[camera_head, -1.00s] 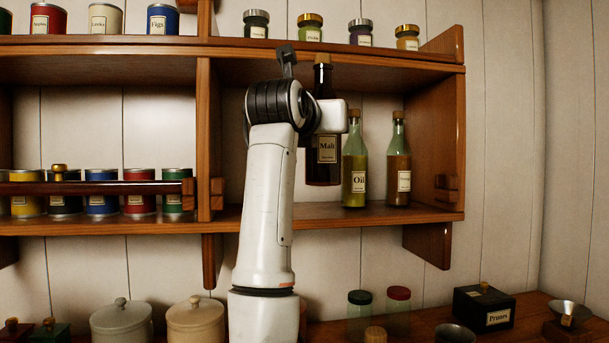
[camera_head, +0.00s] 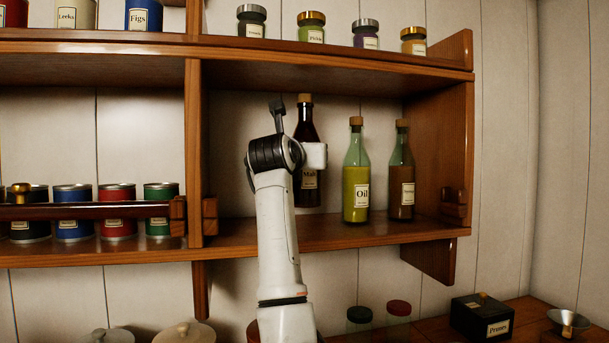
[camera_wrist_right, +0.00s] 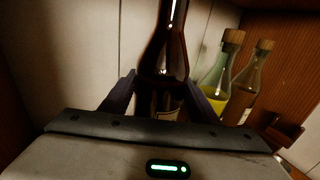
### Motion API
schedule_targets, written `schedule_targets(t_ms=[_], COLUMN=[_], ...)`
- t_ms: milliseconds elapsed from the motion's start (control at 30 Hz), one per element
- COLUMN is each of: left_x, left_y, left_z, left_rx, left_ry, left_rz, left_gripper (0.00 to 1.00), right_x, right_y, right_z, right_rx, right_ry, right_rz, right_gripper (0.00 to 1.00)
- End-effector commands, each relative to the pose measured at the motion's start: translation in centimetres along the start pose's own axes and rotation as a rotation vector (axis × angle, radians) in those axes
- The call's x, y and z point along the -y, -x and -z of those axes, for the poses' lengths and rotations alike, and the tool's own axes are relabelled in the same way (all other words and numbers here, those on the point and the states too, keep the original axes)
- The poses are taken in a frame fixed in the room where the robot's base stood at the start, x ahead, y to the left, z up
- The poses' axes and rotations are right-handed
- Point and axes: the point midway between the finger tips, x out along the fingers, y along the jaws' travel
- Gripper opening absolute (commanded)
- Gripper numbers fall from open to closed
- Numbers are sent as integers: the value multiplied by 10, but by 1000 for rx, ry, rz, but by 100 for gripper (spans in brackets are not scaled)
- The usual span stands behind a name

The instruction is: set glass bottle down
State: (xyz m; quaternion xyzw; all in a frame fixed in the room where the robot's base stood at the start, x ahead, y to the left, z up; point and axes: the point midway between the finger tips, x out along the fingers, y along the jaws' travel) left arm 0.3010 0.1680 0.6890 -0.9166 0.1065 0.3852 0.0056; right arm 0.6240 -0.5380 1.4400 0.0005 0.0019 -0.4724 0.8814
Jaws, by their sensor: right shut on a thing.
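The dark glass bottle labelled Malt (camera_head: 306,125) is upright, corked, in the right shelf bay. My right gripper (camera_head: 314,156) is in front of it, partly covering its middle and label. In the right wrist view, the gripper (camera_wrist_right: 160,88) is shut on the bottle (camera_wrist_right: 164,55), one finger on each side. The bottle's base shows just above the back part of the shelf board (camera_head: 345,234); I cannot tell whether it touches. My left gripper is not in view.
Right of the Malt bottle stand a green Oil bottle (camera_head: 356,190) and a brown bottle (camera_head: 401,180), close together. A wooden divider (camera_head: 194,130) bounds the bay on the left, with free shelf between. Several jars stand on the board above.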

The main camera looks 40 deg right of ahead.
Motion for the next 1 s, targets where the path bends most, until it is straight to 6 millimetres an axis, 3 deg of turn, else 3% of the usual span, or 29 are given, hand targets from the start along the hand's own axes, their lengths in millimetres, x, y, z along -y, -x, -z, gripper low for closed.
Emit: schedule_targets(t_ms=[167,400,867,900,1000], left_x=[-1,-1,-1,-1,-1], left_y=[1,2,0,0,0], left_z=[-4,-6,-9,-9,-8], left_rx=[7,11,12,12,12], left_ry=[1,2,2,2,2], left_rz=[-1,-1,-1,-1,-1], left_gripper=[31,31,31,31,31], right_x=[-2,-6,-7,-8,-8], right_y=[2,2,1,0,0], right_z=[7,37,45,49,48], right_rx=[9,10,9,1,1], right_ry=[-2,0,-5,-2,-1], right_rz=[-2,-8,-10,-10,-10], right_gripper=[8,8,8,57,74])
